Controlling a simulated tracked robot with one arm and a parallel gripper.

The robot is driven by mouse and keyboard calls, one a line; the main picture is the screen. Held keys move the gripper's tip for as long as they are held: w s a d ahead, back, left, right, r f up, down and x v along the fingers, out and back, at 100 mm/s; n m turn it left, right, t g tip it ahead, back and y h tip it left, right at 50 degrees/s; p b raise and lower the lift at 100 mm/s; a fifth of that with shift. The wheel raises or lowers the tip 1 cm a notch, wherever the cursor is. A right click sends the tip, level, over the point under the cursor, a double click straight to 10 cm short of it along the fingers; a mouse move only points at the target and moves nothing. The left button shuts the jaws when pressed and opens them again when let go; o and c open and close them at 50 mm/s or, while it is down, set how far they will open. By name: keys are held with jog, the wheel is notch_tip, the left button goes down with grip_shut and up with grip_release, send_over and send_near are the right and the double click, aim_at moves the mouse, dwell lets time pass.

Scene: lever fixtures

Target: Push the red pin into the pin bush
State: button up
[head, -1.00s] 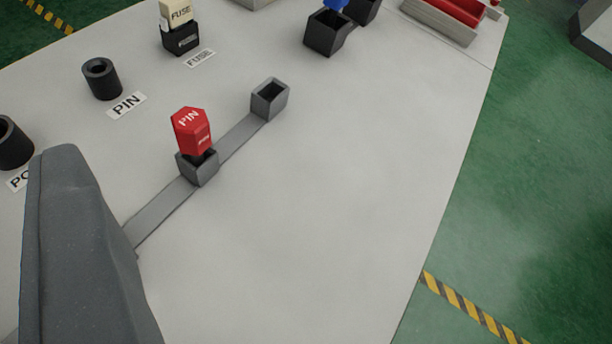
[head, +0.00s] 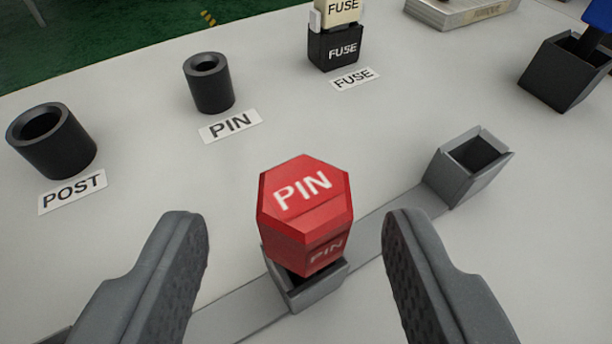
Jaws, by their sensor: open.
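The red pin (head: 304,212) has a hexagonal head marked PIN and stands upright in a small grey square holder (head: 312,289) on a grey strip. The pin bush (head: 209,83) is a black hollow cylinder behind and to the left, with a PIN label (head: 231,125) in front of it. Its opening is empty as far as I can see. My gripper (head: 299,240) is open, with one finger on each side of the red pin. There is a visible gap between each finger and the pin.
A wider black POST bush (head: 52,141) stands left of the pin bush. A black fuse holder (head: 334,47) with a cream fuse (head: 340,12) is behind. An empty grey holder (head: 469,166) sits right on the strip. A black holder (head: 562,75) with a blue item is far right.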

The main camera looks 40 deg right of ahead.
aim_at(305, 182)
jog(key=shift+b+x, duration=0.8)
jog(key=shift+x, duration=1.8)
jog(key=shift+d, duration=0.1)
jog(key=shift+r, duration=0.1)
jog(key=c, duration=1.1)
